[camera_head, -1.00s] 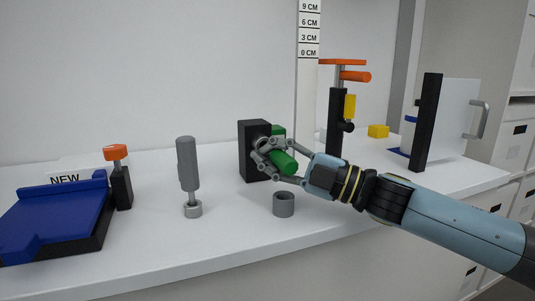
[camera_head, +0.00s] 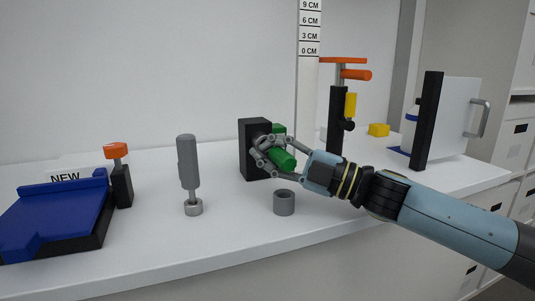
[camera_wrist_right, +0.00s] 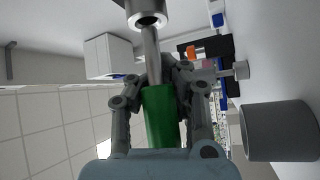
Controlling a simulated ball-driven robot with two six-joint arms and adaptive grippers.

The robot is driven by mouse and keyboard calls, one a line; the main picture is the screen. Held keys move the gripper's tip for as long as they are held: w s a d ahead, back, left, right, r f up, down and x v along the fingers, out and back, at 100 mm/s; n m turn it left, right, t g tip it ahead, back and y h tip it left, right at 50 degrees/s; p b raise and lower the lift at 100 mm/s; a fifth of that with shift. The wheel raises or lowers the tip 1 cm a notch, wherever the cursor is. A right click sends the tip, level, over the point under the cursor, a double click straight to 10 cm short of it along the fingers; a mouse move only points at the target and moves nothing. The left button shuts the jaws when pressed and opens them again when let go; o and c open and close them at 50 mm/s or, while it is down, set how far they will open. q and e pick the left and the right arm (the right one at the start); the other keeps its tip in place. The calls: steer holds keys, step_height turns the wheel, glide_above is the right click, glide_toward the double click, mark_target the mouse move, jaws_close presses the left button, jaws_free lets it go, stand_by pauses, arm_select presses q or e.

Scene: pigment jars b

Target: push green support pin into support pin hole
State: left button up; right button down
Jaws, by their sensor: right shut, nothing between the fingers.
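The green support pin (camera_head: 284,159) shows at my right gripper in the head view, in front of a black block (camera_head: 255,150). In the right wrist view its green handle (camera_wrist_right: 160,118) lies lengthwise by the fingers, and its grey shaft (camera_wrist_right: 151,50) points to a metal-ringed hole (camera_wrist_right: 148,20) in the block. Whether the shaft tip is inside the hole I cannot tell. My right gripper (camera_head: 260,143) is shut with nothing gripped, its fingers crossing close to the pin. It also shows in the right wrist view (camera_wrist_right: 160,74). My left gripper is not in view.
A grey ring (camera_head: 284,203) stands on the white bench below the gripper. A grey tool (camera_head: 188,165) stands upright to the left, with a blue tray (camera_head: 55,215) farther left. A black stand with orange handles (camera_head: 338,120) is behind the arm.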

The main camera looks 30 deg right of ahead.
steer(key=shift+w+d+b, duration=0.15)
steer(key=shift+w+b, duration=0.05)
steer(key=shift+w, duration=0.4)
steer(key=shift+w+d+b, duration=0.15)
steer(key=shift+w+b, duration=0.05)
steer(key=shift+w, duration=0.4)
steer(key=c, duration=2)
jaws_free()
steer(key=o, duration=0.7)
steer(key=shift+w, duration=0.1)
steer(key=shift+d, duration=0.1)
steer(key=shift+v, duration=3.75)
